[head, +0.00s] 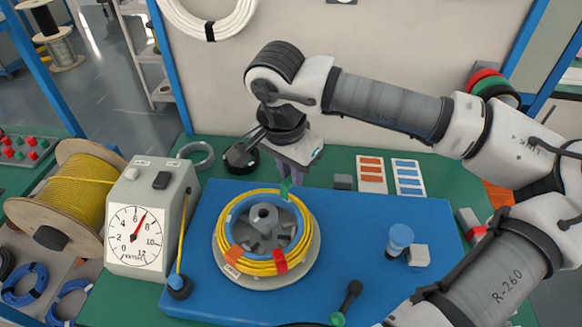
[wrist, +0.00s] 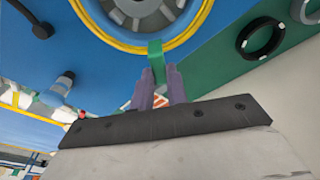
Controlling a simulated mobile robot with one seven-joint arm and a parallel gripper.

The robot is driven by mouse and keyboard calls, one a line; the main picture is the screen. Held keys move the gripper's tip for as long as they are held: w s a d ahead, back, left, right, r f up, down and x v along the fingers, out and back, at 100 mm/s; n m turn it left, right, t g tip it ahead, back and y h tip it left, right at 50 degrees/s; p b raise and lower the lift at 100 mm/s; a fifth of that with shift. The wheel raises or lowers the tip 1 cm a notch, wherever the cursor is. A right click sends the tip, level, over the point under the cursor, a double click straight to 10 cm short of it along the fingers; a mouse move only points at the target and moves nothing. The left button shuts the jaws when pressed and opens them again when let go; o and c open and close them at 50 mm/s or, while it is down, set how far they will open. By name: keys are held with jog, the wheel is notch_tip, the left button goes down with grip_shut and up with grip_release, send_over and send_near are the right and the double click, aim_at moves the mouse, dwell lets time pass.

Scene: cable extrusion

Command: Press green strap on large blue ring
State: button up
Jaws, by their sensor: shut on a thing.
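The large blue ring (head: 232,218) sits on a round grey stand on the blue board, with yellow cable (head: 221,245) wound around it. The green strap (head: 285,190) is at the far side of the ring. In the wrist view the green strap (wrist: 155,50) reaches from the fingertips to the yellow cable's edge; whether it touches the ring is unclear. My gripper (wrist: 161,70) has its purple fingers shut on the strap. In the head view my wrist partly hides the fingers. An orange strap (head: 234,253) and a red strap (head: 280,262) sit across the cable at the front.
A dial gauge box (head: 148,215) and a yellow cable spool (head: 75,200) stand left. A blue knob (head: 400,236) and a grey-white block (head: 418,255) are on the right of the blue board (head: 355,225). Loose rings (head: 197,154) lie behind left.

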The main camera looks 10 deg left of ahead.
aim_at(292, 191)
jog(key=shift+f, duration=0.1)
jog(key=shift+f+b, duration=1.4)
jog(key=shift+b, duration=0.1)
jog(key=shift+f+b, duration=0.6)
jog(key=shift+b, duration=0.35)
dwell(1.3)
jog(key=o, duration=0.9)
jog(key=shift+c, duration=0.2)
jog(key=shift+r, duration=0.1)
jog(key=shift+r+p, duration=2.45)
jog(key=shift+r, duration=1.55)
